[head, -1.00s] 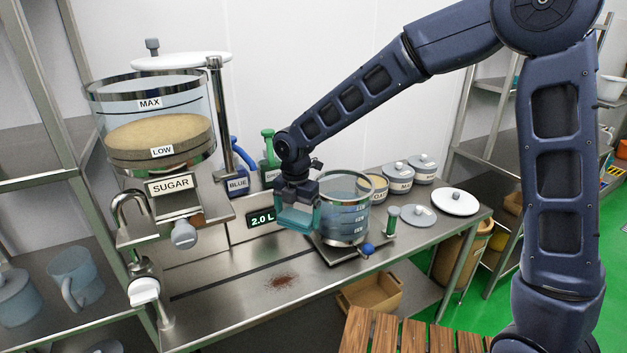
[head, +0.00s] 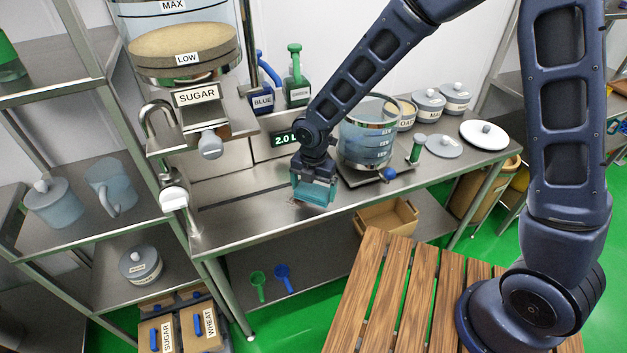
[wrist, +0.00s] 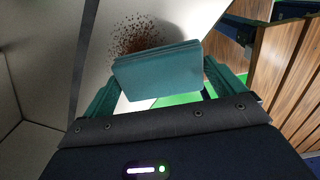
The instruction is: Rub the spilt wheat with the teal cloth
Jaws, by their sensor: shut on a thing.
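The teal cloth (wrist: 158,72) is a folded pad held between the fingers of my gripper (wrist: 155,95), which is shut on it. In the head view my gripper (head: 316,182) points down with the cloth (head: 313,193) at the front part of the steel counter. The spilt wheat (wrist: 135,35) is a patch of reddish-brown specks on the counter, just beyond the cloth's edge in the wrist view. In the head view only a little of the spill (head: 293,200) shows beside the cloth; the rest is hidden. I cannot tell whether the cloth touches the counter.
A clear measuring vessel (head: 367,138) stands on a scale right of my gripper, with a blue-knobbed valve (head: 388,174). The sugar dispenser (head: 185,55) and a tap (head: 158,118) are at left. Lidded pots (head: 428,103) stand at the back right. The counter left of my gripper is clear.

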